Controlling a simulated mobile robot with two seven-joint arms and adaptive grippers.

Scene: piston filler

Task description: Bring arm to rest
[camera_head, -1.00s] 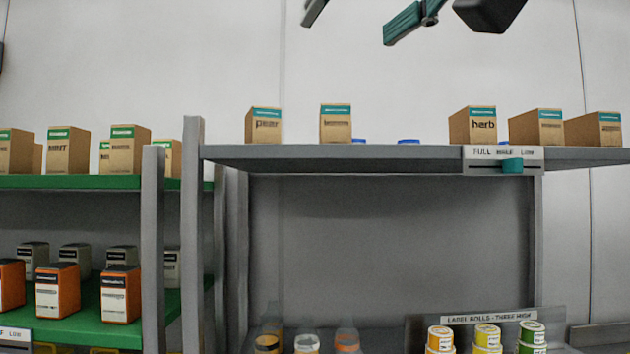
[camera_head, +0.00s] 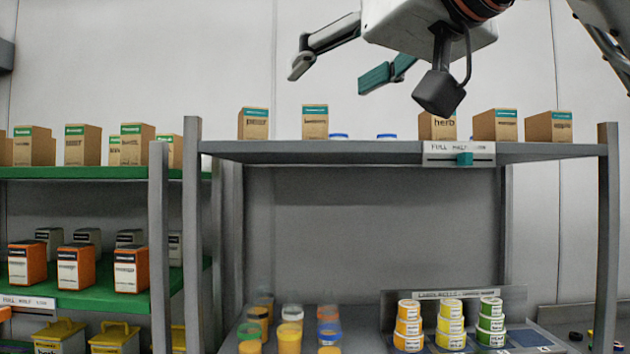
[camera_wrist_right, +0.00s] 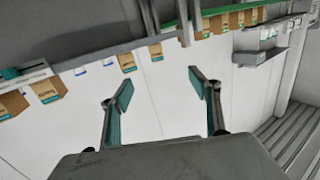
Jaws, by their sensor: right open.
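My right gripper (camera_head: 335,62) hangs in the air above the grey shelf unit, at the upper right of the head view. Its two teal-tipped fingers are spread wide with nothing between them. In the right wrist view the same open fingers (camera_wrist_right: 160,92) stand apart against the white wall. The gripper is clear of the boxes; its dark camera block overlaps the "herb" box (camera_head: 437,128) in the picture. My left gripper does not show in either view.
Brown cartons, such as one box (camera_head: 254,124), line the grey top shelf (camera_head: 300,152). A full-half-low slider label (camera_head: 459,154) sits on its edge. Green shelves (camera_head: 90,173) stand left. Label rolls (camera_head: 450,323) and jars (camera_head: 290,335) are below. The wall space above is free.

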